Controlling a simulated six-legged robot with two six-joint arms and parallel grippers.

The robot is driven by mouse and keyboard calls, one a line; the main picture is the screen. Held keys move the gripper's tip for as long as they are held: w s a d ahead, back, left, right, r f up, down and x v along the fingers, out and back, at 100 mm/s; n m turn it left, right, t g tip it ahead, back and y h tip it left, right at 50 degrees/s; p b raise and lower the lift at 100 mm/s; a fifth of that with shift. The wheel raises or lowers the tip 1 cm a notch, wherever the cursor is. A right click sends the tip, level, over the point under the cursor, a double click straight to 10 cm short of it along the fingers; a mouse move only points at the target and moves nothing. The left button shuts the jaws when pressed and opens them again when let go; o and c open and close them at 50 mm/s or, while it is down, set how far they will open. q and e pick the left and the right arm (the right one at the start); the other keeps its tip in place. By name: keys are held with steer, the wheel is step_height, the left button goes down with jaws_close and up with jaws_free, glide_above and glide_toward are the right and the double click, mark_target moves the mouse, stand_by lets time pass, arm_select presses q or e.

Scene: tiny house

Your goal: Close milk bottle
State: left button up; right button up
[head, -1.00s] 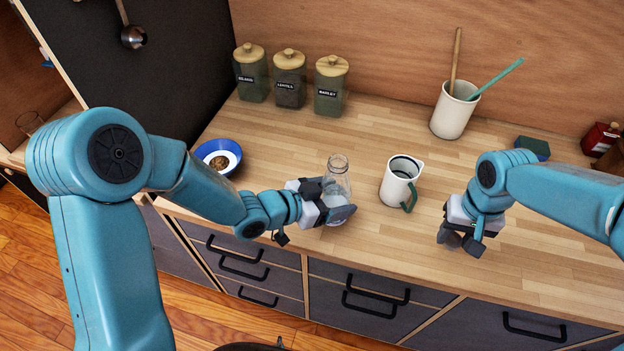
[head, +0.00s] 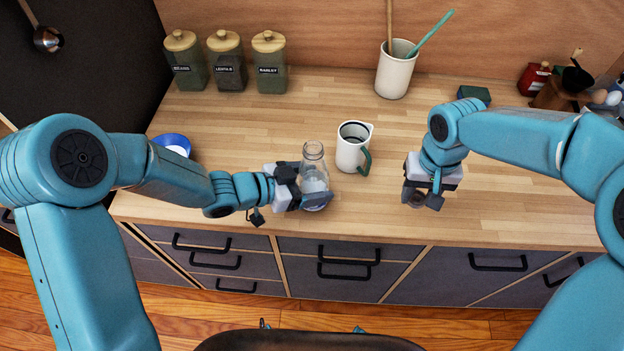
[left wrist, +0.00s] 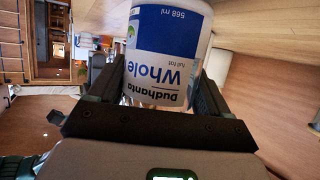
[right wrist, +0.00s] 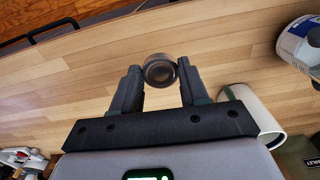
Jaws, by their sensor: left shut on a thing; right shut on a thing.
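The clear milk bottle (head: 314,168) stands upright near the counter's front edge in the head view, its neck open at the top. My left gripper (head: 304,194) is shut around its body. In the left wrist view the bottle's blue and white label (left wrist: 165,60) shows between the fingers. My right gripper (head: 418,203) is to the right of the bottle, pointing down over the counter. In the right wrist view its fingers are shut on a small round cap (right wrist: 160,70). In the head view the cap is partly hidden by the fingers.
A white mug with a green handle (head: 350,154) stands between the bottle and my right gripper. A blue bowl (head: 174,141) is to the left. Several lidded jars (head: 226,68) and a utensil crock (head: 394,74) stand at the back. Counter between mug and right gripper is clear.

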arm_select(q)
steer(key=shift+s+d+r, duration=0.1)
steer(key=shift+r, duration=0.05)
arm_select(e)
steer(key=shift+m, duration=0.8)
steer(key=r, duration=0.1)
steer(key=w+r, duration=0.1)
steer(key=r, duration=0.1)
steer(key=w+r, duration=0.1)
steer(key=shift+d+r, duration=0.15)
steer(key=shift+r, duration=0.2)
arm_select(q)
steer(key=shift+w, duration=0.2)
steer(key=shift+s, duration=0.15)
arm_select(e)
steer(key=a+r+n, duration=0.1)
steer(key=a+r, duration=0.6)
steer(key=a, duration=0.4)
steer(key=w+a+r+n, duration=0.1)
steer(key=a+r, duration=0.6)
steer(key=a, duration=0.4)
steer(key=shift+w, duration=0.25)
steer(key=shift+a, duration=0.1)
steer(key=shift+f, duration=0.1)
